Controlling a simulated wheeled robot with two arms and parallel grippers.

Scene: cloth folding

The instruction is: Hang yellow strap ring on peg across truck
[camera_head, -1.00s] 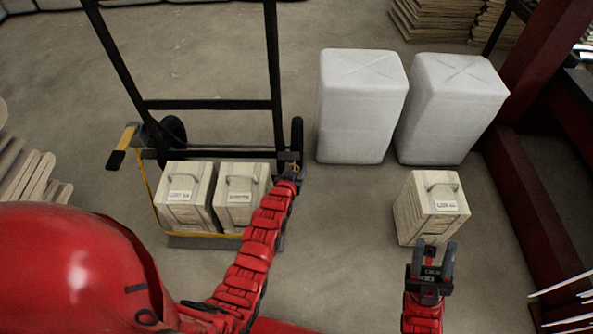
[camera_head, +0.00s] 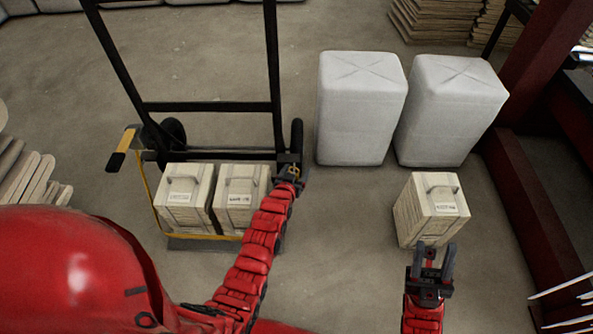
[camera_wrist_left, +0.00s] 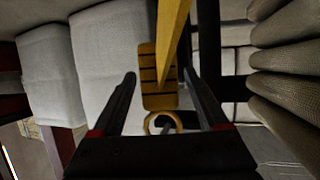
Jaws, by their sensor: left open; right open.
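The black hand truck (camera_head: 205,106) stands upright, with two pale boxes (camera_head: 185,200) on its base. The yellow strap (camera_head: 155,205) runs from the truck's left side around the front of the boxes. My left gripper (camera_head: 290,166) is open at the truck's right side, by the wheel. In the left wrist view, the yellow ring (camera_wrist_left: 163,122) lies between the spread fingers (camera_wrist_left: 165,90), close to the palm. A short dark piece shows inside the ring, apparently the peg. The strap (camera_wrist_left: 173,35) leads away above it. My right gripper (camera_head: 435,262) is open and empty.
A single pale box (camera_head: 432,208) stands on the floor just beyond my right gripper. Two white wrapped blocks (camera_head: 360,107) stand to the right of the truck. A dark red frame (camera_head: 530,185) borders the right side. Floor between the truck and the single box is clear.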

